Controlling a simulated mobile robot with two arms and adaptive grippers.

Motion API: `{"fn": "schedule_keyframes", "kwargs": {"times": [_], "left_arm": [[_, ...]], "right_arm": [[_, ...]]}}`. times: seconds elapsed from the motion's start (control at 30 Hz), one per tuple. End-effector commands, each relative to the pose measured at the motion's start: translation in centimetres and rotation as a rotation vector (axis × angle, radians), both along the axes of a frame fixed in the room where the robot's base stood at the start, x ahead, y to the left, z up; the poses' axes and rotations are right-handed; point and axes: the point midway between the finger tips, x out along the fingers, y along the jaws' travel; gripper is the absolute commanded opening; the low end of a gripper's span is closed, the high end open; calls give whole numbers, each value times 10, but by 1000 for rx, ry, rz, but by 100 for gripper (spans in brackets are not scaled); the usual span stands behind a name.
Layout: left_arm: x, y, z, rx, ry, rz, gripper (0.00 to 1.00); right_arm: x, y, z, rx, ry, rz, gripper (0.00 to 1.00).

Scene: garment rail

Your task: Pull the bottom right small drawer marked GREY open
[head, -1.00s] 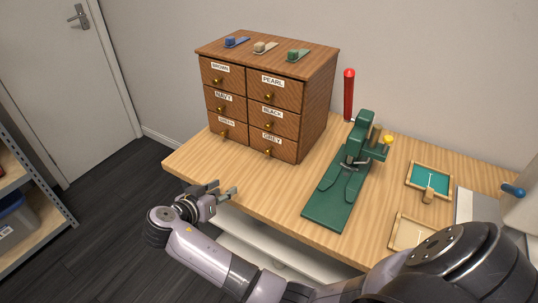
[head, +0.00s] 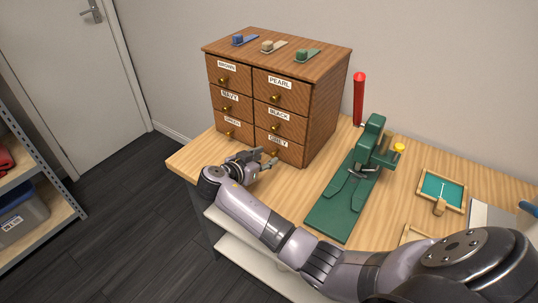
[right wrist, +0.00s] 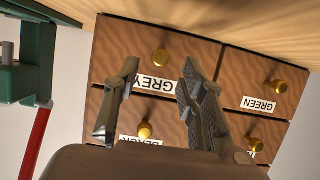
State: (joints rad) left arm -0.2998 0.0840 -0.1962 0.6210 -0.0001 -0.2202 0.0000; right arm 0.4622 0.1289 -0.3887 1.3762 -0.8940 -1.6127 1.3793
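A brown wooden cabinet (head: 325,105) of small drawers stands on the bench. The GREY drawer (head: 290,152) is the bottom right one and is shut. My right gripper (head: 263,160) is open in front of its lower left part and hides its knob in the head view. In the right wrist view, which is upside down, the GREY drawer's brass knob (right wrist: 161,56) shows between the two spread fingertips, with the GREY label partly behind a finger. The fingers hold nothing. I cannot tell if they touch the drawer. My left gripper is not in view.
The BLACK drawer (head: 293,127) above and the GREEN drawer (head: 240,132) beside it are shut. A green press-like tool (head: 350,190) stands to the right, with a red cylinder (head: 358,100) behind it. Bare bench top (head: 305,190) lies in front of the cabinet.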

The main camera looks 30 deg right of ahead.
Motion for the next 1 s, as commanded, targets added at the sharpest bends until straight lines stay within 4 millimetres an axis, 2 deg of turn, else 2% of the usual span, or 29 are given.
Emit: {"fn": "schedule_keyframes", "kwargs": {"times": [0.03,0.2,0.57,1.0], "left_arm": [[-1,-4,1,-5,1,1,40],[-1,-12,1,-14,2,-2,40],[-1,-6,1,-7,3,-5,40],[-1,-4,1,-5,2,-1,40]], "right_arm": [[3,-8,-2,-2,0,-3,38],[9,-22,-9,-1,0,-1,38],[11,-26,-12,0,-1,0,38],[11,-26,-12,0,0,0,9]]}}
